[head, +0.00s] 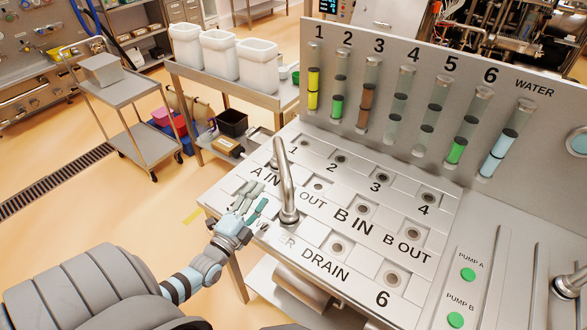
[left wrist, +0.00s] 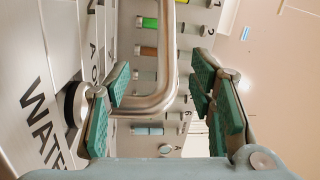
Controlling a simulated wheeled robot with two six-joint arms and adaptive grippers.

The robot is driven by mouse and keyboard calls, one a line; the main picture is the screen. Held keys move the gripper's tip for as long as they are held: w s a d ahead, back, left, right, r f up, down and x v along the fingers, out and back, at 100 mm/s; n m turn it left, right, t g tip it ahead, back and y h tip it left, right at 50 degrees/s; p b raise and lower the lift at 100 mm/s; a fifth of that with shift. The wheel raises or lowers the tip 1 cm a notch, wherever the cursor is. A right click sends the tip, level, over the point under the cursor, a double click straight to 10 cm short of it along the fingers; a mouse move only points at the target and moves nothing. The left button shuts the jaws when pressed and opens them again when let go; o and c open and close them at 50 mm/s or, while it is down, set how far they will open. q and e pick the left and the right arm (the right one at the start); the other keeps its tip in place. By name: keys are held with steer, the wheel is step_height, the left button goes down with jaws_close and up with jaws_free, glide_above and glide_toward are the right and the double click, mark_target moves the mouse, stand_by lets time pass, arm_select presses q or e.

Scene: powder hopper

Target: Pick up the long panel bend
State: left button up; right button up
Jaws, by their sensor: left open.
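The long panel bend (head: 286,180) is a shiny metal pipe with a bent top. It stands on the sloping panel, its lower end at a round fitting near the partly hidden WATER label. My left gripper (head: 251,203) is open just left of the bend in the head view. In the left wrist view, the bend (left wrist: 163,80) shows beyond and between the green-padded fingers of my left gripper (left wrist: 165,98), apparently clear of both pads. The bend's far end is near port 1; its seating is hard to see. My right gripper is not in view.
The panel (head: 318,209) has several round ports labelled with numbers, IN, OUT and DRAIN. Coloured sight tubes (head: 398,100) line the upright back board. Another metal pipe fitting (head: 568,287) is at the far right. White bins (head: 222,55) stand on a bench behind.

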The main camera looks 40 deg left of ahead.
mark_target(283, 161)
arm_select(q)
steer(key=w+b, duration=0.1)
steer(key=w, duration=0.3)
steer(key=w+a+r+b, duration=0.1)
steer(key=w+b, duration=0.1)
steer(key=w, duration=0.3)
steer(key=w+r+b, duration=0.1)
steer(key=w, duration=0.3)
steer(key=shift+w+a+r, duration=0.15)
steer(key=shift+a+r, duration=0.05)
steer(key=shift+r, duration=0.15)
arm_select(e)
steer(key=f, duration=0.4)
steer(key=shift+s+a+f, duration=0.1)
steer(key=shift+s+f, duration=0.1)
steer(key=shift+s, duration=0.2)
arm_select(q)
jaws_close()
steer(key=shift+r, duration=0.1)
